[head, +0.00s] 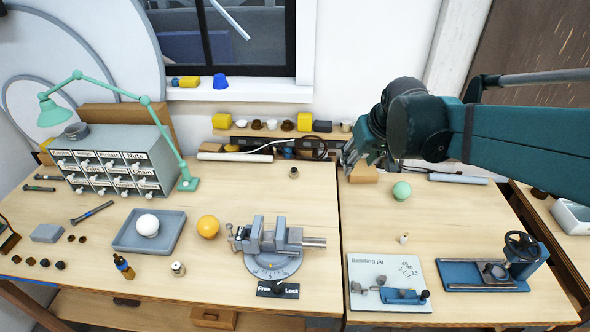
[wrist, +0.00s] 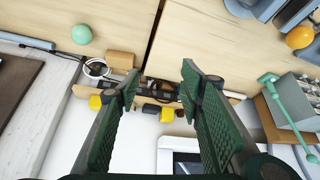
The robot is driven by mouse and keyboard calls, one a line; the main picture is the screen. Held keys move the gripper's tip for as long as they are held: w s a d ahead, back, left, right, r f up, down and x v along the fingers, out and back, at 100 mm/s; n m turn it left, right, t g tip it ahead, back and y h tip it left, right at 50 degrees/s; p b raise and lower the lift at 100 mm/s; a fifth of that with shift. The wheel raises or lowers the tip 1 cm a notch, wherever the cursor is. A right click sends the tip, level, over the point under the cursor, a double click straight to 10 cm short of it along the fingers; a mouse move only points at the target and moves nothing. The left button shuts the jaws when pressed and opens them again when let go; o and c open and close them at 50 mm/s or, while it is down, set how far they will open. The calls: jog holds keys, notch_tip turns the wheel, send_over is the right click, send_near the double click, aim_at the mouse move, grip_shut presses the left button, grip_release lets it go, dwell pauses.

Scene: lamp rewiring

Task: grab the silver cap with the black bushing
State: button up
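My gripper (head: 352,160) hangs above the back of the workbench, near the gap between its two tops. In the wrist view its green fingers (wrist: 160,85) are wide apart with nothing between them. Small candidates for the silver cap show in the head view: a silvery piece with a dark spot (head: 178,268) at the front left, a dark-topped piece (head: 294,172) at the back middle, and a pale piece (head: 403,238) on the right top. Several small caps also stand on the back shelf (head: 325,136). I cannot tell which one has the black bushing. My gripper touches none of them.
A grey vise (head: 268,245) stands at front centre, with a bending jig (head: 389,283) and blue press (head: 490,265) to its right. A drawer cabinet (head: 112,158), green lamp (head: 120,92) and grey tray (head: 125,238) fill the left. A green ball (head: 401,190) lies near my gripper.

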jog(key=w+a+f+n, duration=0.1)
jog(key=w+a+f, duration=0.3)
jog(key=w, duration=0.4)
jog(key=w+a+f+n, duration=0.1)
jog(key=w+a+f, duration=0.25)
jog(key=w, duration=0.45)
jog(key=n+g+y+p, duration=0.1)
jog(key=n+g, duration=0.1)
send_near(294, 168)
jog(key=f, duration=0.2)
jog(key=shift+w+a+f, duration=0.1)
jog(key=shift+w, duration=0.25)
jog(key=shift+x, duration=1.3)
jog(key=shift+a, duration=0.1)
jog(key=shift+p+x, duration=0.4)
jog(key=shift+x, duration=2.1)
jog(key=shift+a, duration=0.1)
